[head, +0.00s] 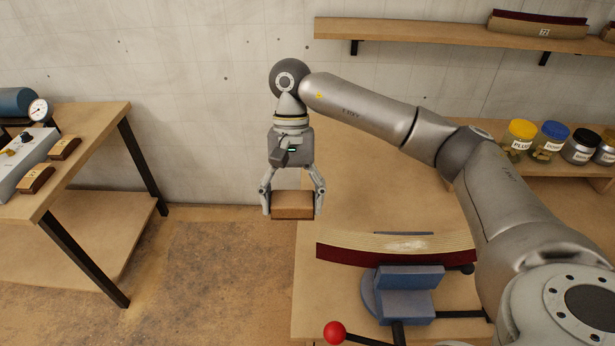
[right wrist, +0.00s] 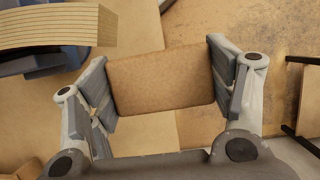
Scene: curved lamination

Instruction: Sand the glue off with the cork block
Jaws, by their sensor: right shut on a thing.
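My right gripper (head: 292,203) is shut on the cork block (head: 292,206), a brown block held level between its fingers. The cork block also fills the space between the fingers in the right wrist view (right wrist: 162,80). It hangs in the air near the bench's left edge, left of and behind the curved lamination. The curved lamination (head: 345,243) has a pale layered top and a dark red face, and sits at a blue vise (head: 405,292). My left gripper is not in view.
The workbench (head: 350,185) is clear behind the lamination. A red ball-ended handle (head: 334,333) stands at the front. Several lidded jars (head: 518,140) stand at the right, under a wall shelf (head: 430,31). A side table (head: 95,125) with a gauge is at the left.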

